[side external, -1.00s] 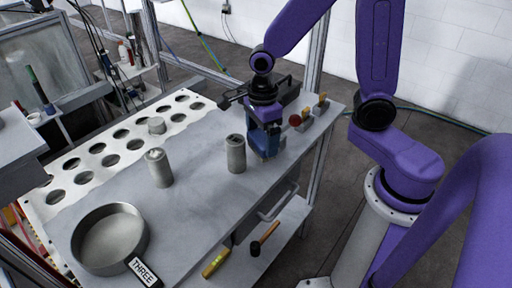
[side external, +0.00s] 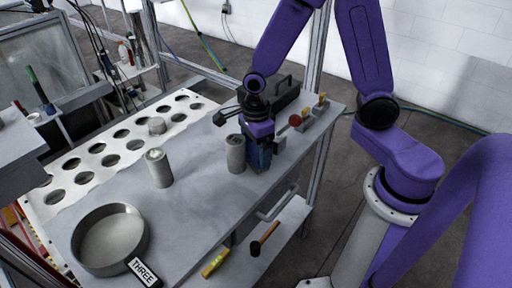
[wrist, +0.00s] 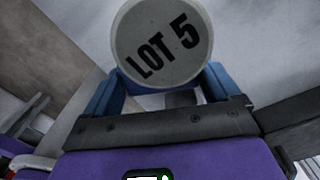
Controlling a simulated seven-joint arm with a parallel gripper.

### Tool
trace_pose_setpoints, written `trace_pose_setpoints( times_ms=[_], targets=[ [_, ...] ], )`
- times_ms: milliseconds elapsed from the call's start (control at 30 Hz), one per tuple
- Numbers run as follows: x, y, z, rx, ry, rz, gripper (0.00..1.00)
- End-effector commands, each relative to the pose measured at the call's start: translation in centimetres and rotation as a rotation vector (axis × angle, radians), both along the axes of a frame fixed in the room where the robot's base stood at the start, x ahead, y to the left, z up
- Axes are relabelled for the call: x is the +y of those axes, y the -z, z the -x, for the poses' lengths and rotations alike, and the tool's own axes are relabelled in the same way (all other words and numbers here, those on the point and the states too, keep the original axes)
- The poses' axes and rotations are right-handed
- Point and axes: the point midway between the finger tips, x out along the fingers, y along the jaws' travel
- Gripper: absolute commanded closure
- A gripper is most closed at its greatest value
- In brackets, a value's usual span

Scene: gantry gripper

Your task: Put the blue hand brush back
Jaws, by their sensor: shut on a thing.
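My gripper (side external: 259,145) points down over the right part of the grey bench, just right of a grey cylinder. Finger and brush are hard to tell apart there. No other blue brush is in view.
The LOT 5 cylinder (side external: 235,154) stands very close to my gripper's left side. Another cylinder (side external: 158,168), a round pan (side external: 108,238) and a THREE label (side external: 144,272) are further left. Small holders with red and yellow-topped items (side external: 296,120) stand at the right edge.

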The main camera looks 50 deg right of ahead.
Motion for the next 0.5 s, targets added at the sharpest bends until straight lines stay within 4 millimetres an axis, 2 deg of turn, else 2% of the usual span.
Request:
trace_pose_setpoints(
  times_ms=[100, 133, 167, 500],
  targets=[
    [0.00, 0.32, 0.02, 0.001, 0.000, 0.001, 0.39],
    [-0.01, 0.31, 0.02, 0.001, 0.000, 0.001, 0.04],
    [-0.01, 0.29, 0.02, 0.000, 0.000, 0.000, 0.00],
    [0.01, -0.24, -0.03, -0.001, 0.000, -0.001, 0.00]
  ],
)
